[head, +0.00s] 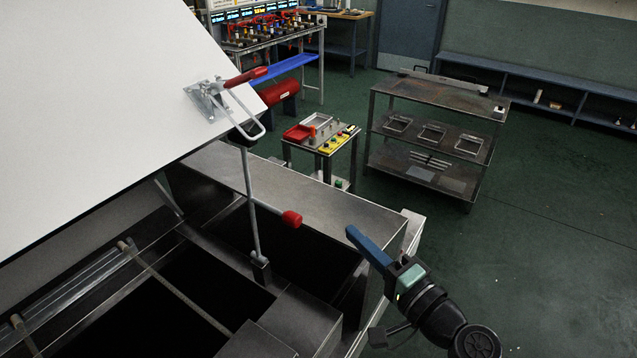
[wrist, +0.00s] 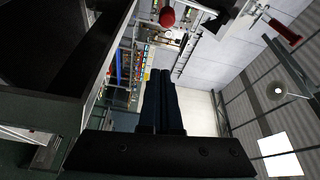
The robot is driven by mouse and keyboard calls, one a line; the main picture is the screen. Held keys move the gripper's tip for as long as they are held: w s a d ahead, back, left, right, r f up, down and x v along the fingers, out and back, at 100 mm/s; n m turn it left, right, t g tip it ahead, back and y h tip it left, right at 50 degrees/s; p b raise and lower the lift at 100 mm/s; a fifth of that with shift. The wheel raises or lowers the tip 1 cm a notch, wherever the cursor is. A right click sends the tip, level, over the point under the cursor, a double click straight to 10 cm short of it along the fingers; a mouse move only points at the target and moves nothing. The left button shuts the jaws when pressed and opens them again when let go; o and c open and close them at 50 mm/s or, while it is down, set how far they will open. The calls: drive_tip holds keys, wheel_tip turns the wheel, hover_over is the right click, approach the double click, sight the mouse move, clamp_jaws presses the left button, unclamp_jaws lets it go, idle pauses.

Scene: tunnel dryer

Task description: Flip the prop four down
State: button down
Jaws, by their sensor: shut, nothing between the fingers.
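A large pale lid (head: 100,90) stands raised at a slant over the open dark bay of the machine. A thin grey upright prop (head: 251,200) with a red-tipped side handle (head: 291,218) runs from a block on the bay's edge up to the lid's corner. A toggle clamp (head: 212,98) with a red grip is on the lid near that corner. My gripper (head: 352,234) is right of the prop, apart from the red tip, with its blue fingers together and empty. In the wrist view the closed fingers (wrist: 162,75) point away, with the red tip (wrist: 167,17) beyond them.
The machine's metal rim (head: 300,205) lies between the prop and my gripper. A small cart (head: 322,143) with red trays and coloured buttons stands behind it. A shelved steel table (head: 438,110) is farther back. The green floor on the right is clear.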

drive_tip(key=shift+d, duration=0.15)
drive_tip(key=shift+s+r, duration=0.1)
drive_tip(key=p+x, duration=0.3)
drive_tip(key=x, duration=0.7)
drive_tip(key=s+a+p, duration=0.2)
drive_tip(key=s+p, duration=0.1)
drive_tip(key=shift+a+f, duration=0.25)
drive_tip(key=shift+a, duration=0.05)
drive_tip(key=shift+s+a+f+b, duration=0.1)
drive_tip(key=shift+f+b, duration=0.05)
drive_tip(key=shift+b, duration=0.4)
